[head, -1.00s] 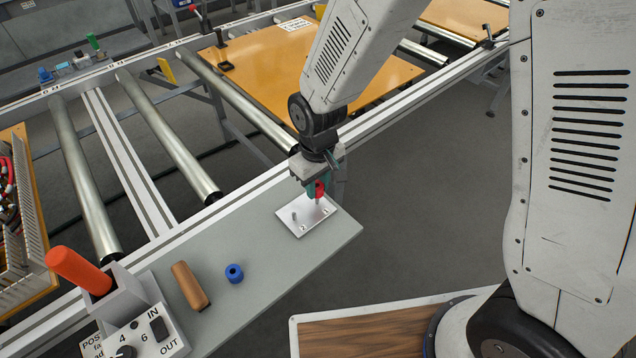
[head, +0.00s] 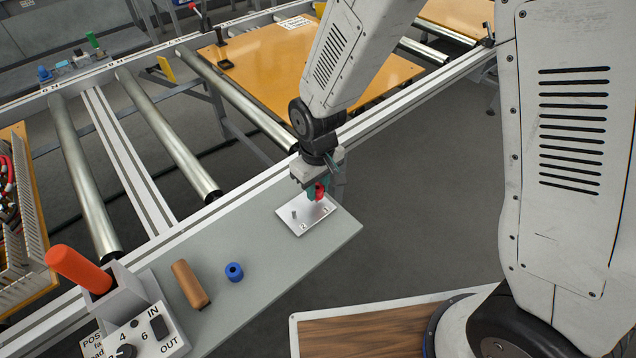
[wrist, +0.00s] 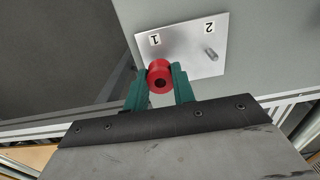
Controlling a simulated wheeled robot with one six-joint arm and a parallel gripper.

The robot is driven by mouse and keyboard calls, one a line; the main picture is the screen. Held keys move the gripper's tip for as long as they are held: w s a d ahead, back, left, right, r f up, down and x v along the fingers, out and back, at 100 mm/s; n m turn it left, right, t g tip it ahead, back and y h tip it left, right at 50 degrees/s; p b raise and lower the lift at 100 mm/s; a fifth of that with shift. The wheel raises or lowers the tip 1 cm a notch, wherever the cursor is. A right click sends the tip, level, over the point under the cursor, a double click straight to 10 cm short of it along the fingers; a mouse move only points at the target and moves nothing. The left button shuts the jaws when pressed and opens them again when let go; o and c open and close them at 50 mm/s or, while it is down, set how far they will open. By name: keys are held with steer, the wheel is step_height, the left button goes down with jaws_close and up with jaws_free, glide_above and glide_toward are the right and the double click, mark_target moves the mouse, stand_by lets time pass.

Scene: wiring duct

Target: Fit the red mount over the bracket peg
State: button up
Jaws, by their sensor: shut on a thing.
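My gripper (wrist: 160,86) has teal fingers and is shut on the red mount (wrist: 159,75), a round piece with a dark hole, which also shows in the head view (head: 320,193). The bracket is a pale metal plate (wrist: 190,62) marked 1 and 2, lying on the grey bench in the head view (head: 313,217). A short metal peg (wrist: 211,54) stands bare beside the 2; it also shows in the head view (head: 294,213). The mount is over the plate's edge by the 1. Anything under the mount is hidden, and I cannot tell whether it touches the plate.
A blue ring-shaped piece (head: 234,272) and a brown block (head: 190,284) lie on the grey bench (head: 262,255). A control box (head: 150,335) and an orange handle (head: 78,268) stand at the front left. A roller conveyor (head: 165,135) runs behind.

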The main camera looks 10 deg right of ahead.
steer(key=shift+f, duration=1.15)
steer(key=o, duration=1)
steer(key=shift+o, duration=0.2)
step_height(320, 180, up, 8)
steer(key=shift+f, duration=0.15)
